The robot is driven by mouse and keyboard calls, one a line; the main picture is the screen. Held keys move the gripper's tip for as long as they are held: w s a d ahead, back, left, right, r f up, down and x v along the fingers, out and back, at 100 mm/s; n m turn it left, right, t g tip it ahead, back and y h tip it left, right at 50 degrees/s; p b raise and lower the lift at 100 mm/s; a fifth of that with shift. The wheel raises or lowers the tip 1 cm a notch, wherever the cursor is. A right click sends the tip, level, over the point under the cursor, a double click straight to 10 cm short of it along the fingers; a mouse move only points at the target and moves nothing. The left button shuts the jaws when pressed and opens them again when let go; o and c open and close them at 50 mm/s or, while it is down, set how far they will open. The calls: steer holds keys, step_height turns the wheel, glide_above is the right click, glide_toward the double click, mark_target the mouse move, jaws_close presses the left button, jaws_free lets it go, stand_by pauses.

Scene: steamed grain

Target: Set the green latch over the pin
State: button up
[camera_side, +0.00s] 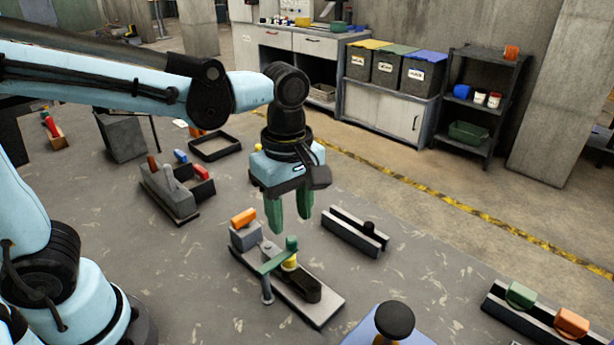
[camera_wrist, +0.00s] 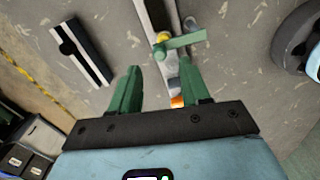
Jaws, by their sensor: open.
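The green latch (camera_side: 272,264) is a flat arm with an upright green knob (camera_side: 291,243) at one end. It lies crosswise over a long grey base (camera_side: 322,308), beside a yellow collar (camera_side: 289,264). A grey post (camera_side: 267,288) stands under its outer end. I cannot tell for sure which part is the pin. The latch also shows in the wrist view (camera_wrist: 182,42), just beyond the fingertips. My gripper (camera_side: 289,222) points down above the base and latch. Its green fingers are apart and empty, also in the wrist view (camera_wrist: 160,66).
An orange block (camera_side: 243,217) sits on the grey block at the base's far end. A dark slotted rail (camera_side: 345,230) lies to the right. A blue stand with a black knob (camera_side: 394,320) is in front. Bare floor lies between these fixtures.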

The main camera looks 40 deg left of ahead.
mark_target(290, 238)
step_height(290, 238, up, 7)
stand_by(0.4)
steer(key=shift+a, duration=0.1)
steer(key=s+a+f+m+t, duration=0.2)
steer(key=a+f+m+t, duration=0.5)
steer(key=m, duration=0.9)
steer(key=shift+a, duration=1.35)
